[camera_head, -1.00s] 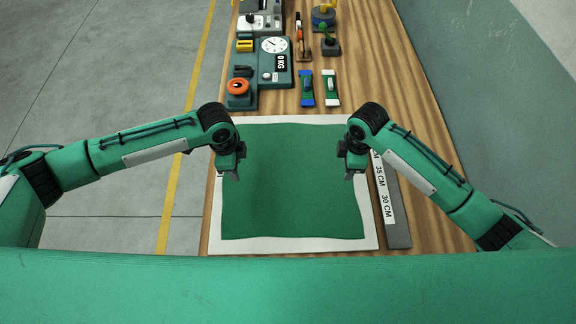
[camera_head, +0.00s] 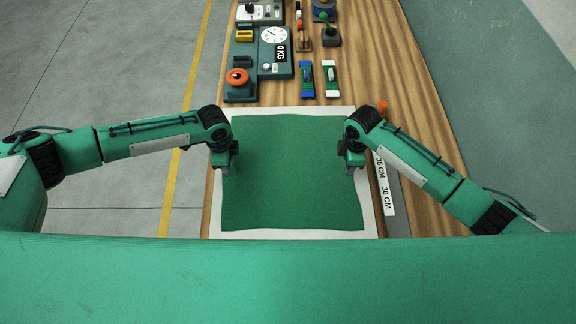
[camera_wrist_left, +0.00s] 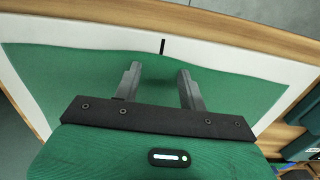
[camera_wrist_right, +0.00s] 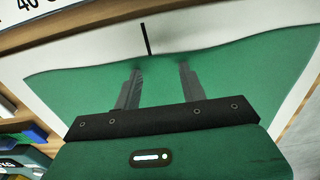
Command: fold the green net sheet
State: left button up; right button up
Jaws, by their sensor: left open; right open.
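The green net sheet (camera_head: 290,185) lies flat and spread out on a white board (camera_head: 300,234), with slightly wavy edges. My left gripper (camera_head: 227,170) is open over the sheet's left edge in the head view. In the left wrist view its two fingers (camera_wrist_left: 160,82) are apart, pointing toward the sheet's edge and a black mark on the board. My right gripper (camera_head: 351,170) is open over the sheet's right edge. In the right wrist view its fingers (camera_wrist_right: 160,80) are apart over the green sheet near its edge. Whether the fingertips touch the sheet is unclear.
A ruler (camera_head: 387,195) lies right of the board. Behind the board are a scale with a dial (camera_head: 273,45), an orange round knob (camera_head: 237,77), a blue clip (camera_head: 307,78) and a green-white clip (camera_head: 330,78).

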pick_arm(q)
jog(key=shift+f, duration=0.15)
pick_arm(e)
jog(key=shift+f, duration=0.15)
pick_arm(q)
jog(key=shift+c, duration=0.4)
pick_arm(e)
jog(key=shift+c, duration=0.4)
pick_arm(q)
grip_shut()
pick_arm(e)
grip_shut()
